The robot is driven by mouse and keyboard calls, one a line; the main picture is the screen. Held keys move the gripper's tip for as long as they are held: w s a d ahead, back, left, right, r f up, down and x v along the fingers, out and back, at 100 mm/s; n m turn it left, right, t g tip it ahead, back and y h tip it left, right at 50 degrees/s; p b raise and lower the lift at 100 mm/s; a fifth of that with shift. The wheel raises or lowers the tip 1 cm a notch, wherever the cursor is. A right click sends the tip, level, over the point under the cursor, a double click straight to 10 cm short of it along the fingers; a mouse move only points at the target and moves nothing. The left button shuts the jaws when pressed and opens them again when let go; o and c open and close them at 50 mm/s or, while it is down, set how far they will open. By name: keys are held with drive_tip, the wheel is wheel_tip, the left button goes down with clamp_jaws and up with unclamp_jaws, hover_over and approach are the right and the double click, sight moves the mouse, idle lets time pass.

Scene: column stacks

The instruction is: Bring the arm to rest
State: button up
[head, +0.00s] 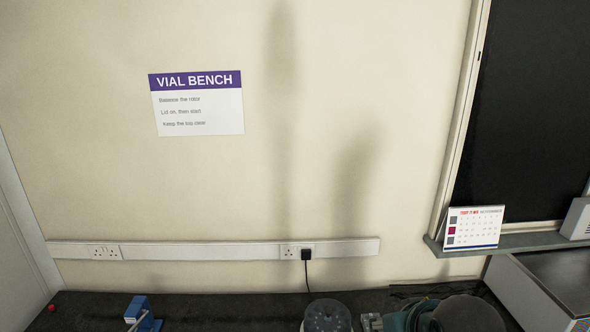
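My gripper is not in the head view. No part of my arm can be made out for sure. Two soft vertical shadows fall on the wall (220,190); what casts them is out of view.
A dark bench top (230,308) runs along the bottom edge. A desk calendar (473,228) stands on a ledge at right.

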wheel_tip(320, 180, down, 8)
drive_tip(key=b, duration=0.6)
drive_tip(key=shift+b, duration=0.4)
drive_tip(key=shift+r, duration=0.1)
idle(0.4)
